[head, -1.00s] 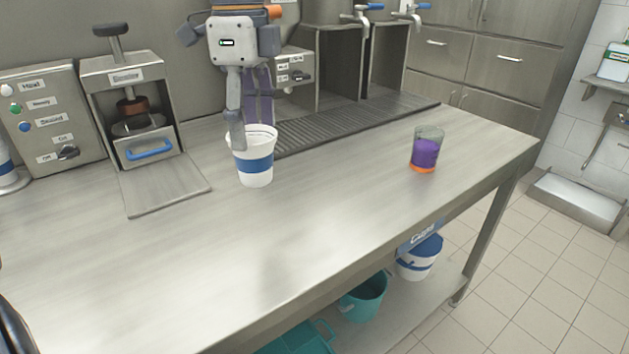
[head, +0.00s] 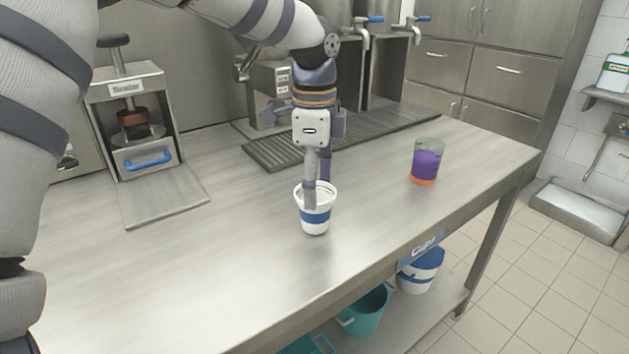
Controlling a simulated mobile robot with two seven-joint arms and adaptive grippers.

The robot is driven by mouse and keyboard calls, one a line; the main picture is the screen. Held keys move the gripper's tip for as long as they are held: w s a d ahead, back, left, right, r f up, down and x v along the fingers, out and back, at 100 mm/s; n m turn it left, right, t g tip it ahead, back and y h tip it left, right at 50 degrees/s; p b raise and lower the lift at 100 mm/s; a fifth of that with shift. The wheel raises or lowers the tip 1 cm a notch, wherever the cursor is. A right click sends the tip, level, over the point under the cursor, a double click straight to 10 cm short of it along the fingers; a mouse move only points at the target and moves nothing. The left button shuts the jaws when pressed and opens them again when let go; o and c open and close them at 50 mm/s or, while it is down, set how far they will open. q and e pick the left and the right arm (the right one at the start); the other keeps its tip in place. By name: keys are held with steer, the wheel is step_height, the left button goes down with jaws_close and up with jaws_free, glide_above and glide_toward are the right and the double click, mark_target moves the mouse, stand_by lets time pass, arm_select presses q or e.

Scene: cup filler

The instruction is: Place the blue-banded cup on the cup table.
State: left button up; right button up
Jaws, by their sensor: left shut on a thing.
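I cannot tell whether the cup's base touches the tabletop. My right gripper is not in view.
A press-like machine (head: 140,135) and a drip grate (head: 375,134) are at the back. Teal (head: 365,312) and blue-white (head: 421,272) buckets sit below. The table's front is clear.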

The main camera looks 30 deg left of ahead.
arm_select(q)
steer(key=shift+f, duration=0.15)
steer(key=o, duration=0.7)
step_height(320, 180, up, 12)
steer(key=shift+r, duration=0.15)
